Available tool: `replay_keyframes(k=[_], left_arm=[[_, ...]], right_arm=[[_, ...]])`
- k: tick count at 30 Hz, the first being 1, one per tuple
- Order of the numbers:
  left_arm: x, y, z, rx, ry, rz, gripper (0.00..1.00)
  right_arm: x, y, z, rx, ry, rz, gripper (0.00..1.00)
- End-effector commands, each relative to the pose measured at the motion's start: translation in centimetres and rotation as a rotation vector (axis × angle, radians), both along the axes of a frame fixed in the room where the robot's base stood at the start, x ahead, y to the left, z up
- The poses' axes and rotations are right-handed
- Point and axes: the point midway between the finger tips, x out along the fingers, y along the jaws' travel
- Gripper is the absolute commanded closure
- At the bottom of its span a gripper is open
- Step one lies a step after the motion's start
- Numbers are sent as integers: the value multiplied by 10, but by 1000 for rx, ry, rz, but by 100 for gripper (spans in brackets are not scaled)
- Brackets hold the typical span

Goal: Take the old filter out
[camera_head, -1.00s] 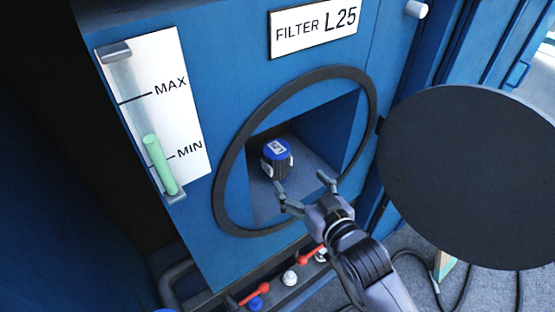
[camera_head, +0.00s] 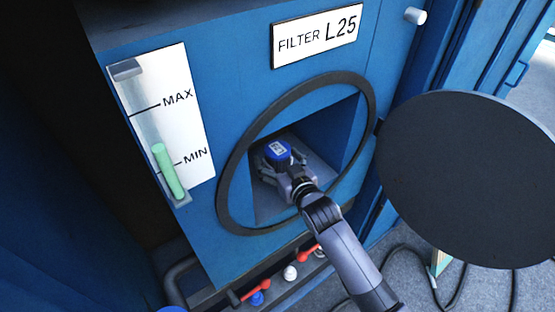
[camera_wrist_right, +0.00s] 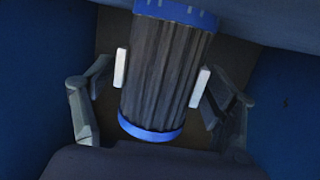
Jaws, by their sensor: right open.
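The old filter (camera_head: 277,151) is a dark pleated cylinder with a blue cap and a white label. It stands in the square recess (camera_head: 345,125) behind the round black ring. In the right wrist view the filter (camera_wrist_right: 165,75) shows its dark pleats and blue end bands. My right gripper (camera_head: 279,166) reaches into the recess, its fingers around the filter. In the right wrist view its pale pads (camera_wrist_right: 161,78) stand on both sides of the filter, with a small gap on each side. The left gripper is not in view.
The round black cover (camera_head: 465,180) hangs open to the right of the ring (camera_head: 222,190). A gauge (camera_head: 165,165) with MAX and MIN marks is at left. Red-handled valves (camera_head: 255,291) sit below. The recess walls stand close around my gripper.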

Motion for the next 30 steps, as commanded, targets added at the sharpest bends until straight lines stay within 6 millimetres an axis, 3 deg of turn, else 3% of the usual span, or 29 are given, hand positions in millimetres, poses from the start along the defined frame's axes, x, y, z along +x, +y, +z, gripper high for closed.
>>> replay_keyframes(k=[8, 30], left_arm=[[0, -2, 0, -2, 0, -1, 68], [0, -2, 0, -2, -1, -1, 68]], right_arm=[[2, 1, -1, 0, 1, 0, 21], [2, 1, -1, -1, 0, 0, 70]])
